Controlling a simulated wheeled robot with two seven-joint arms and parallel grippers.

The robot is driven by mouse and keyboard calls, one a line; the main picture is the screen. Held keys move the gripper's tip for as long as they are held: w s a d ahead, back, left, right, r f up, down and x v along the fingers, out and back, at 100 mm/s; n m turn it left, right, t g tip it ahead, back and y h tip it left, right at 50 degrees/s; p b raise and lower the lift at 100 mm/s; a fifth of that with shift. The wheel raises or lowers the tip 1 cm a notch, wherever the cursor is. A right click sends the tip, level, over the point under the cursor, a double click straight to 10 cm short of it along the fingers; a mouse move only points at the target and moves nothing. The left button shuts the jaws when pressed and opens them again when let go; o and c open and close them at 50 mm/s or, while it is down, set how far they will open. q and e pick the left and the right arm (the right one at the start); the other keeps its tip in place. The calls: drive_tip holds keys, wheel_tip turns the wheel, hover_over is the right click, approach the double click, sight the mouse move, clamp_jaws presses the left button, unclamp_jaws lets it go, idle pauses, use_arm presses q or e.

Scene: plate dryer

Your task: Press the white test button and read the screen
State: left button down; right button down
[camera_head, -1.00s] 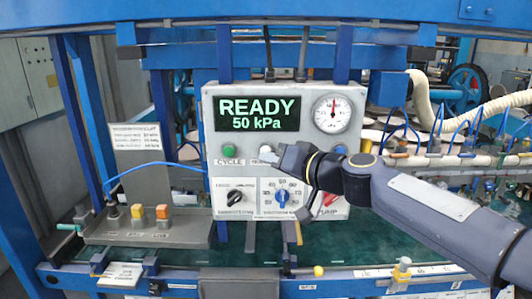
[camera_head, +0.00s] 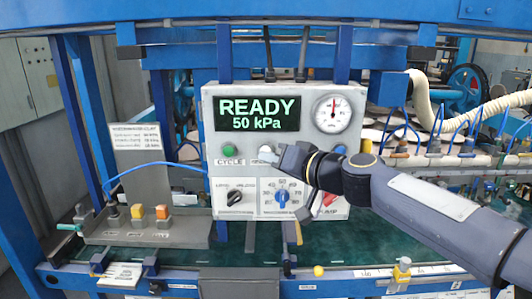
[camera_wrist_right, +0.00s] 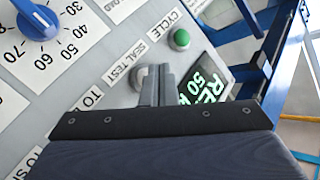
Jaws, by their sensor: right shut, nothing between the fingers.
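The control box (camera_head: 212,110) stands at the centre of the head view. Its screen (camera_head: 256,113) shows "READY 50 kPa" in green. The screen also shows partly in the right wrist view (camera_wrist_right: 203,84). The white button (camera_head: 265,149) is right of the green button (camera_head: 230,150) and partly hidden by my right gripper (camera_head: 280,156). In the right wrist view the white button (camera_wrist_right: 138,77) is beside the "SEAL TEST" label, partly behind the fingers (camera_wrist_right: 160,82). My right gripper is shut and empty, its tips close to the button; I cannot tell whether they touch. My left gripper is not in view.
A dial gauge (camera_head: 333,114) is right of the screen. A black knob (camera_head: 234,198) and a blue knob (camera_head: 281,196) sit below the buttons, with a red switch (camera_head: 330,199) near my wrist. A grey tray (camera_head: 125,235) with small coloured blocks stands left.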

drive_tip(key=shift+w, duration=0.2)
drive_tip(key=shift+w, duration=0.25)
drive_tip(key=shift+w, duration=0.45)
idle(0.6)
drive_tip(key=shift+s, duration=0.15)
drive_tip(key=shift+s+b, duration=0.5)
drive_tip(key=shift+s, duration=0.25)
drive_tip(key=s, duration=0.5)
drive_tip(key=shift+b, duration=0.4)
